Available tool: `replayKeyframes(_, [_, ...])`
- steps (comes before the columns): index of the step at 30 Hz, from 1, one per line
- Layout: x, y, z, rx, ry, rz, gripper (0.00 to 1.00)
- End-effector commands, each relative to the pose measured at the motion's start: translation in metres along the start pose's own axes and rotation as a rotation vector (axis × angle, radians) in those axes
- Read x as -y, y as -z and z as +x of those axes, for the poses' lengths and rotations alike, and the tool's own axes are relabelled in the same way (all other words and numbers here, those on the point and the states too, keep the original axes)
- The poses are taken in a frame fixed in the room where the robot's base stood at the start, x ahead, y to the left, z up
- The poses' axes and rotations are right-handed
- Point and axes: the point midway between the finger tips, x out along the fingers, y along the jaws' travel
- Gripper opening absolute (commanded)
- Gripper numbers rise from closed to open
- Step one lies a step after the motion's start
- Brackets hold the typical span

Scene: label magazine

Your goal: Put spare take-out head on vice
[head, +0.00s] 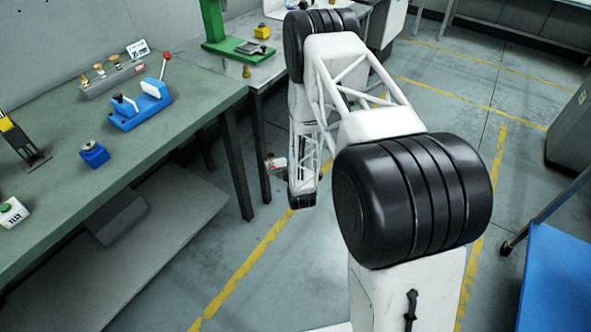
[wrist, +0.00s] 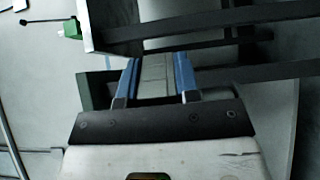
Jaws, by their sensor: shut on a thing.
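My gripper (wrist: 157,62) shows in the wrist view with two blue fingers. A grey piece (wrist: 154,78) lies between them, and the fingers are shut on it. I cannot tell whether it is the take-out head. In the head view the end of my arm hangs low beside the benches, and its fingers cannot be made out. A blue device with a red-knobbed lever (head: 140,106), perhaps the vice, stands on the green-topped bench (head: 190,115), well to the left of my arm's end.
A grey rack with brass-topped pieces (head: 112,78) stands behind the blue device. A blue block (head: 94,154) and a white box (head: 12,213) are nearer. A green stand (head: 236,47) is on the farther bench. Bench legs (head: 238,165) stand close to my arm's end.

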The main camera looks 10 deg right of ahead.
Motion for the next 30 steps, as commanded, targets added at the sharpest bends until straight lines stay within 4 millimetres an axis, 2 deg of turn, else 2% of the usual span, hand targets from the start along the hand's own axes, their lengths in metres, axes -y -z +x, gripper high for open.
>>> replayKeyframes(15, [-0.106, 0.049, 0.027, -0.046, -0.004, 0.0, 0.0])
replayKeyframes(30, [-0.208, 0.098, 0.033, -0.09, -0.004, 0.001, 0.0])
